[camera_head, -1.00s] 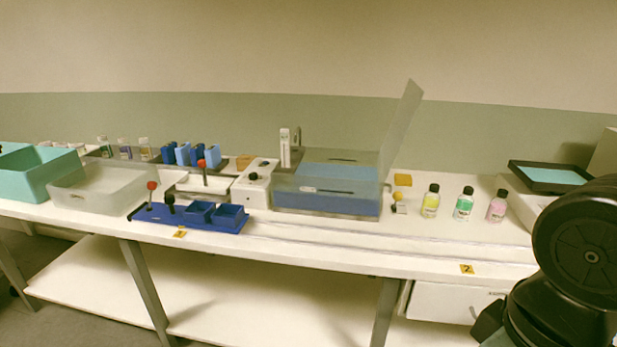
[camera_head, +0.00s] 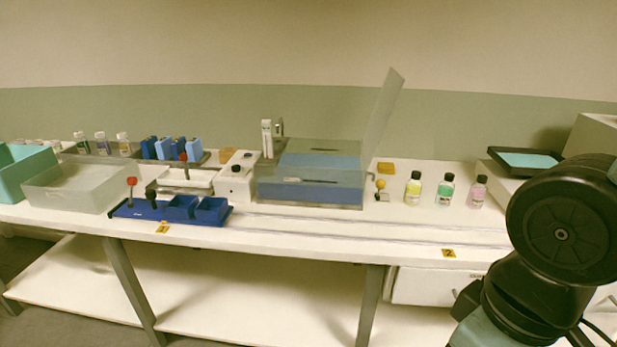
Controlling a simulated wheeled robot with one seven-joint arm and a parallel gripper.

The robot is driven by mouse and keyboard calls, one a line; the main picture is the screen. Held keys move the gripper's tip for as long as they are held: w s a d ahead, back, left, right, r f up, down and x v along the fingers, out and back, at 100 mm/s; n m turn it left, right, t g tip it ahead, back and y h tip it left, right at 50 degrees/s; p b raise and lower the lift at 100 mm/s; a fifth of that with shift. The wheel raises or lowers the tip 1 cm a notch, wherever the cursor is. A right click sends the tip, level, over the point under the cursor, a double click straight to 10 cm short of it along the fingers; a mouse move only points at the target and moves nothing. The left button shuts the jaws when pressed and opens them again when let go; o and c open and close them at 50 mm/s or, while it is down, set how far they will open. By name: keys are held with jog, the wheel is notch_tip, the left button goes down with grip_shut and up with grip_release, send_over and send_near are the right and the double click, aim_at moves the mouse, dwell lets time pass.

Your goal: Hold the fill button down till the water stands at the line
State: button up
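A clear tank (camera_head: 265,192) with blue water inside stands at the middle of the bench, its clear lid (camera_head: 384,112) tilted up at the right side. A dark line mark shows on its front wall; I cannot tell exactly how the water stands against it. A white box (camera_head: 238,187) with small black knobs on it stands against the tank's left side; I cannot tell which is the fill button. A white upright piece with a grey spout (camera_head: 280,127) rises behind the tank. My arm shows at the right, but my gripper is out of view.
Yellow, green and pink bottles (camera_head: 445,189) stand right of the tank. A blue tray (camera_head: 168,211) with a red-knobbed stick and a frosted bin (camera_head: 70,190) lie to the left. A black-rimmed tray (camera_head: 525,158) is at the back right. The bench's front right strip is clear.

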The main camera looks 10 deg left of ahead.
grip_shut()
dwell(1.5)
